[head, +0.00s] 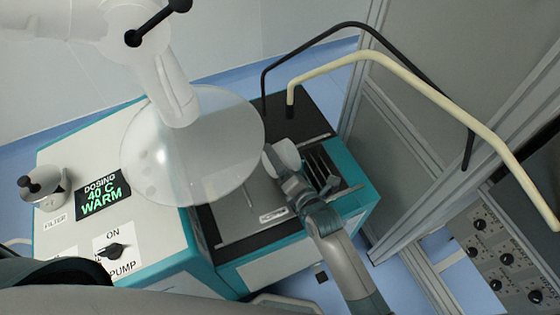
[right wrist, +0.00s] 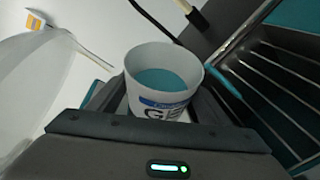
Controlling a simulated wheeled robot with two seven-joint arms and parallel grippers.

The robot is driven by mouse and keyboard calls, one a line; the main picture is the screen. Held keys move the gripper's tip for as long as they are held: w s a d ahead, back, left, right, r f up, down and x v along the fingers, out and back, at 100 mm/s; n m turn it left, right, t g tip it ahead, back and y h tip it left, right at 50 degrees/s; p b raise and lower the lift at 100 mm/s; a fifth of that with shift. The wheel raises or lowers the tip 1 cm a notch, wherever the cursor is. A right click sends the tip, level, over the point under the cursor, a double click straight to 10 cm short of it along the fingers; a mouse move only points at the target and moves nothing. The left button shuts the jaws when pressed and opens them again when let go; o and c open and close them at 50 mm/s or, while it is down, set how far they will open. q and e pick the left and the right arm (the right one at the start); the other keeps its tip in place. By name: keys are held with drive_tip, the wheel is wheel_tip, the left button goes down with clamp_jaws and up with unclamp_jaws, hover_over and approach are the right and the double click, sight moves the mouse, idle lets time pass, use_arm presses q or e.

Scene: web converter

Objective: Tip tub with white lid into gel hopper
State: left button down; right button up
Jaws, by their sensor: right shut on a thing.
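The white tub (head: 285,155) is in my right gripper (head: 282,172), above the dark-topped bench beside the dosing machine. In the right wrist view the tub (right wrist: 180,112) is open at the top, with teal gel (right wrist: 170,80) inside and a blue-and-white label on its side. No lid is on it. My right gripper is shut on the tub, which looks roughly upright. My left gripper is not in view.
The dosing machine (head: 150,222) has a display reading 40 C WARM (head: 102,196) and a pump knob (head: 115,250). A slotted black rack (head: 322,168) is right of the tub. Black and cream bent pipes (head: 375,58) rise behind, near a grey frame.

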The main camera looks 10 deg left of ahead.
drive_tip(key=shift+d+r+m+y+b, duration=0.2)
drive_tip(key=shift+r+m+y+b, duration=0.3)
drive_tip(key=shift+m+b, duration=0.45)
drive_tip(key=shift+w+d+r+m+t+y+b, duration=0.15)
drive_tip(key=shift+d+r+m+t+y+b, duration=0.1)
drive_tip(key=shift+r+m+b, duration=0.25)
drive_tip(key=shift+w+d+r+m+t+y+b, duration=0.15)
drive_tip(key=shift+d+r+m+t+b, duration=0.1)
drive_tip(key=shift+m+b, duration=0.45)
drive_tip(key=shift+d+r+m, duration=0.15)
drive_tip(key=shift+r+m, duration=0.05)
drive_tip(key=shift+m, duration=0.25)
drive_tip(key=shift+d+m+y+b, duration=0.1)
drive_tip(key=shift+m+y+b, duration=0.2)
drive_tip(key=shift+b, duration=0.1)
drive_tip(key=shift+w+d+r+m+t+b, duration=0.1)
drive_tip(key=shift+d+r+m+t+b, duration=0.2)
drive_tip(key=shift+m, duration=0.2)
drive_tip(key=shift+d+r+m+t+b, duration=0.1)
drive_tip(key=shift+d+m+t+b, duration=0.15)
drive_tip(key=shift+m+b, duration=0.2)
drive_tip(key=shift+w, duration=0.1)
